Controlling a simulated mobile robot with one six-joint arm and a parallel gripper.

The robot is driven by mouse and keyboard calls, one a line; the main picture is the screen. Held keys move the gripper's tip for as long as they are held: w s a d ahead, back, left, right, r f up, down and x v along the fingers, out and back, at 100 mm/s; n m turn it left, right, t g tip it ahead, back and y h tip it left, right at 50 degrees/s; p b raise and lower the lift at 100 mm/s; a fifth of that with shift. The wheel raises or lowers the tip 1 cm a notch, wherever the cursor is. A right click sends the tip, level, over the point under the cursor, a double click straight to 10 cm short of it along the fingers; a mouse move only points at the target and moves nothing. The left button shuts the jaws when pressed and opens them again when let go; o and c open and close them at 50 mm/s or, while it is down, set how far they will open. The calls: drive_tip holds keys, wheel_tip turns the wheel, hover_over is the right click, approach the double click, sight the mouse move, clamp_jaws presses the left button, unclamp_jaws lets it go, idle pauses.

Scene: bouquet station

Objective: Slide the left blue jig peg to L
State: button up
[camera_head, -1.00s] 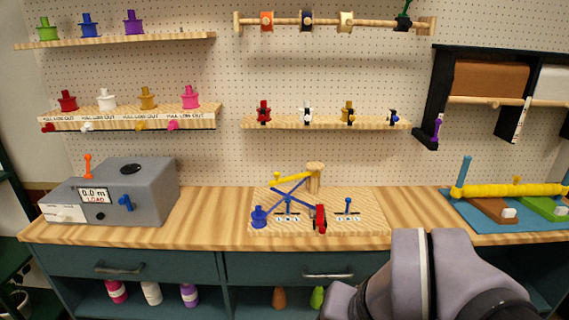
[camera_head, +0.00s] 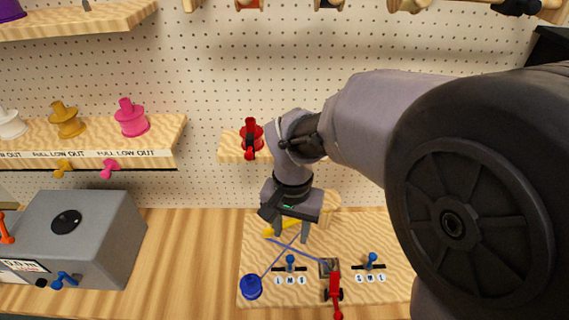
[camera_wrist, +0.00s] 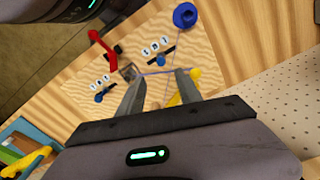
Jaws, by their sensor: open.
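The left blue jig peg (camera_head: 290,261) stands upright near the middle of its short black slot on the wooden jig board (camera_head: 385,294). Three small white letter tiles (camera_head: 291,280) sit in front of the slot; the letters are too small to read surely. The right blue peg (camera_head: 372,259) stands in a similar slot. My gripper (camera_head: 291,236) points down above the board, behind the left peg, open and empty. In the wrist view the left peg (camera_wrist: 157,62) lies just beyond the open fingertips (camera_wrist: 158,78), apart from both.
A blue spool (camera_head: 251,287) with blue strands crossing the board stands left of the left peg. A red lever (camera_head: 335,288) stands between the two slots. A yellow bar (camera_head: 280,228) is partly hidden behind my gripper. A grey machine (camera_head: 85,235) stands at left.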

sight(290, 257)
drive_tip(key=f+b, duration=0.1)
drive_tip(key=f, duration=0.2)
drive_tip(key=f+b, duration=0.1)
drive_tip(key=f, duration=0.3)
drive_tip(key=f+b, duration=0.1)
drive_tip(key=f, duration=0.3)
drive_tip(key=shift+w+f, duration=0.25)
clamp_jaws()
idle(0.7)
